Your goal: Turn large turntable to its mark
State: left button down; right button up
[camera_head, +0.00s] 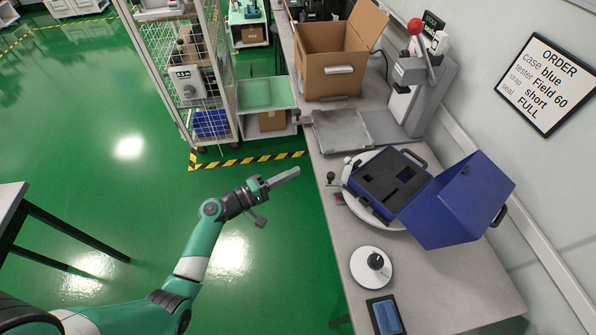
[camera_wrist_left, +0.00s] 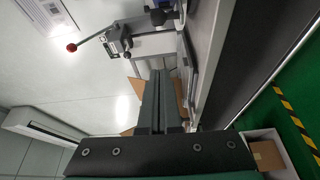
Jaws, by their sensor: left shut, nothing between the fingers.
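The large turntable (camera_head: 366,211) is a white disc on the bench, mostly hidden under an open blue case (camera_head: 462,205) with black foam cut-outs inside. Its pale rim shows on the left and front sides of the case. A small red patch (camera_head: 340,199) lies at the bench edge by the rim. I cannot make out a mark on the disc. My left gripper (camera_head: 296,172) is shut and empty, held over the floor just left of the bench, apart from the turntable. Its closed fingers also show in the left wrist view (camera_wrist_left: 161,78). My right gripper is not in view.
A smaller white turntable (camera_head: 365,281) with a black knob stands nearer, beside a blue-topped tray (camera_head: 387,316). A lever press (camera_head: 428,85) with a red ball and an open cardboard box (camera_head: 330,65) stand behind. A small black knob (camera_head: 331,177) sits at the bench edge.

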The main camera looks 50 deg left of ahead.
pick_arm(q)
jog(key=w+d+b, duration=0.1)
jog(key=w+d, duration=0.3)
jog(key=w, duration=0.3)
jog(key=shift+w, duration=0.15)
jog(key=shift+d+b, duration=0.2)
jog(key=shift+b, duration=0.1)
